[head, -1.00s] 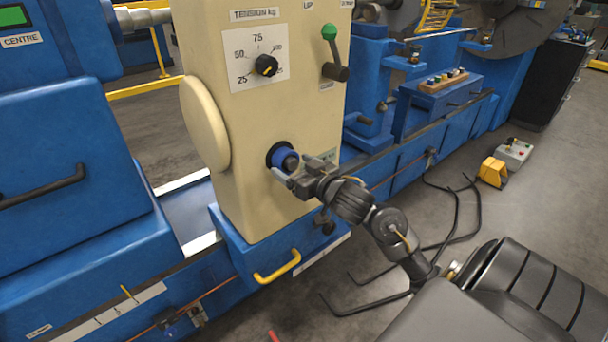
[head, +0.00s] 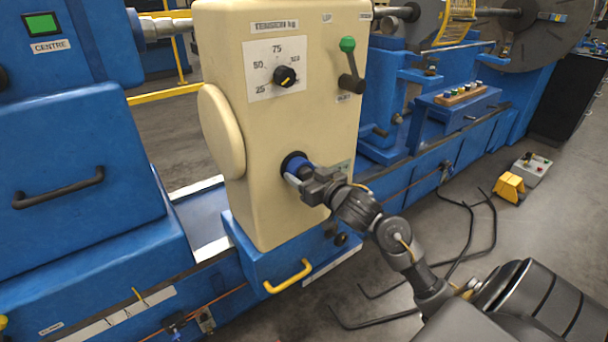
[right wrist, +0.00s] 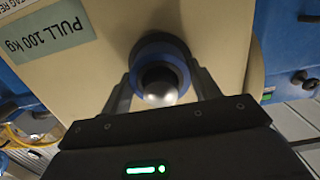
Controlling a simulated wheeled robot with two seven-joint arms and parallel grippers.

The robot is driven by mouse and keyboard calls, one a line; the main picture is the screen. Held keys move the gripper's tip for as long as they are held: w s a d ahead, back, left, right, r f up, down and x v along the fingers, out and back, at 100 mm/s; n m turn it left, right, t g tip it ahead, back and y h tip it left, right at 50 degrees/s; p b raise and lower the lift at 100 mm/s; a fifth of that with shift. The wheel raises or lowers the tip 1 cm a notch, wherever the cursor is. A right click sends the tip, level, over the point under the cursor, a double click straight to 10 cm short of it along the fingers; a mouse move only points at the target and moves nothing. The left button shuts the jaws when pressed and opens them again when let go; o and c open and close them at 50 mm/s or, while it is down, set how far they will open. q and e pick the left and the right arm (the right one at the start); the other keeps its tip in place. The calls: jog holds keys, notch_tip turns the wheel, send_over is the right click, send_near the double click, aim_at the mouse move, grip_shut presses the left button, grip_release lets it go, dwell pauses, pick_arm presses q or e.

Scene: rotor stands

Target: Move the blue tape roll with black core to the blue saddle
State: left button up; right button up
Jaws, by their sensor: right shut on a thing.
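The blue tape roll with black core (head: 295,161) sits against the front face of the cream housing, below the tension dial. In the right wrist view the blue roll (right wrist: 158,45) rings a dark core with a shiny rounded end. My right gripper (head: 300,172) is shut on the roll, with one finger on each side in the right wrist view (right wrist: 160,76). The roll still appears to be at the housing face. A blue block (head: 262,262) lies under the housing; I cannot tell whether it is the blue saddle. My left gripper is not in view.
The cream housing (head: 262,208) carries a dial (head: 285,76) and a green-knobbed lever (head: 349,62). A yellow handle (head: 288,277) sticks out below. A blue cabinet (head: 85,150) stands at left. A yellow pedal (head: 509,188) and black bent bars lie on the floor at right.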

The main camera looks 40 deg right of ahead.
jog(key=shift+r+p, duration=0.25)
jog(key=shift+p, duration=0.25)
jog(key=shift+s, duration=0.45)
jog(key=shift+s+a+r+p, duration=0.15)
jog(key=shift+s+p, duration=0.55)
jog(key=shift+s, duration=0.6)
jog(key=shift+s+d+r+p, duration=0.1)
jog(key=shift+s+p, duration=0.55)
jog(key=shift+s, duration=0.6)
jog(key=s, duration=0.2)
jog(key=shift+s+r+p, duration=0.1)
jog(key=shift+s+p, duration=0.25)
jog(key=shift+p, duration=0.05)
